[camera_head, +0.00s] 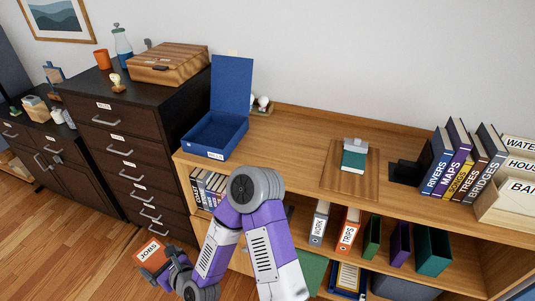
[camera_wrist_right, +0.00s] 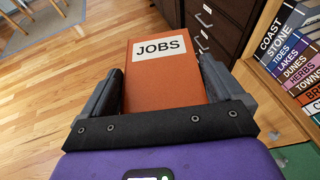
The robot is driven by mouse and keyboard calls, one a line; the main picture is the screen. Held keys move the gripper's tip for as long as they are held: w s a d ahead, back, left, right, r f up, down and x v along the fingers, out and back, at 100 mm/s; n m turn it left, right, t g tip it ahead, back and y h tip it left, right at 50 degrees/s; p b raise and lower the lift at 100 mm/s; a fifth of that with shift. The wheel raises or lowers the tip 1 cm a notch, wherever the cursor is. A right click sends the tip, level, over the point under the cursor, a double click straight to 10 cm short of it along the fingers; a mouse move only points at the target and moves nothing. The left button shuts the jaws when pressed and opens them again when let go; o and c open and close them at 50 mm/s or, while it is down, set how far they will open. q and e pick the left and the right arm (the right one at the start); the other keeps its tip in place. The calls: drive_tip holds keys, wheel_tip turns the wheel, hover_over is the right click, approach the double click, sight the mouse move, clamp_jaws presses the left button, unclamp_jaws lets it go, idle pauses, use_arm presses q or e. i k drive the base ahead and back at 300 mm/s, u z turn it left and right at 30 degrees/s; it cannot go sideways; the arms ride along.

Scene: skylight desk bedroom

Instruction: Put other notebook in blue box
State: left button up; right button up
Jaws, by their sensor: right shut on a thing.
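My right gripper (camera_head: 168,270) is shut on an orange notebook labelled JOBS (camera_head: 151,252), held out in front of the shelf unit, above the wood floor. In the right wrist view the notebook (camera_wrist_right: 166,80) sits between the two fingers (camera_wrist_right: 164,95), label facing up. The blue box (camera_head: 216,134) stands with its lid raised on the left end of the wooden shelf top. The inside that shows looks empty. A teal notebook (camera_head: 354,158) lies on a wooden board on the shelf top, with a grey item at its upper edge. My left gripper is not in view.
A dark drawer cabinet (camera_head: 120,125) stands left of the box. Upright books (camera_head: 462,160) and a wooden crate (camera_head: 510,205) fill the shelf top's right end. Binders (camera_head: 348,232) stand on the lower shelf. The shelf top between box and board is clear.

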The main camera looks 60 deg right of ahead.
sight(218, 139)
drive_tip(key=z, duration=1.4)
